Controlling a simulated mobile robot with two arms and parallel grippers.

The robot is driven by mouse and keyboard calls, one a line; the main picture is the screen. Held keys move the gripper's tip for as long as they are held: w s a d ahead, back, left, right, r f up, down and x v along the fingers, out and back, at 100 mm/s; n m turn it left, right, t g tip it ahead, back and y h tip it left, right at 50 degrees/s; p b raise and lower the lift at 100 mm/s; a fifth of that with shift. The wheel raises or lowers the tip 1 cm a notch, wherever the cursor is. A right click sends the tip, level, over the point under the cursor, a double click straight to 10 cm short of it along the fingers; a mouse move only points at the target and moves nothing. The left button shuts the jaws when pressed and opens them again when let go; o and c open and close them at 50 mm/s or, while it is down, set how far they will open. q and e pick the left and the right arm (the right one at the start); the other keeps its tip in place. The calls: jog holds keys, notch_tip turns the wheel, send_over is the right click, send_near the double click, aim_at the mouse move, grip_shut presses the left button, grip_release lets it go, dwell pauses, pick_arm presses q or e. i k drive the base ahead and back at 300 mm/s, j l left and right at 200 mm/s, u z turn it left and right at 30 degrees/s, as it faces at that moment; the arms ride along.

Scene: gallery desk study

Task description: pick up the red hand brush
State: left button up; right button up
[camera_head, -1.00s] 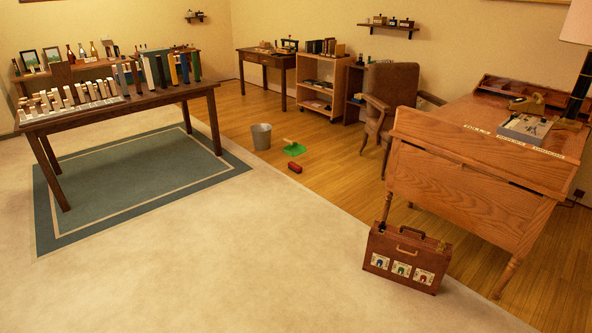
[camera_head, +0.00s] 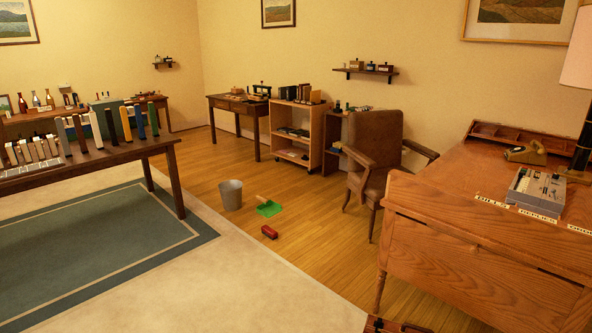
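The red hand brush (camera_head: 269,232) lies on the wooden floor, near the edge of the pale carpet. It is small in the picture, and its bristles cannot be made out. A green dustpan (camera_head: 268,208) with a light handle lies just behind it on the floor, apart from it. Neither of my grippers shows in the head view.
A grey bin (camera_head: 230,195) stands left of the dustpan. A brown armchair (camera_head: 375,160) and a large wooden desk (camera_head: 480,230) stand to the right. A long table (camera_head: 90,158) stands at the left over a blue-green rug (camera_head: 100,245). The pale carpet in front is clear.

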aim_at(268, 231)
jog(key=i, duration=3.05)
jog(key=l+z, duration=0.05)
jog(key=l, duration=0.05)
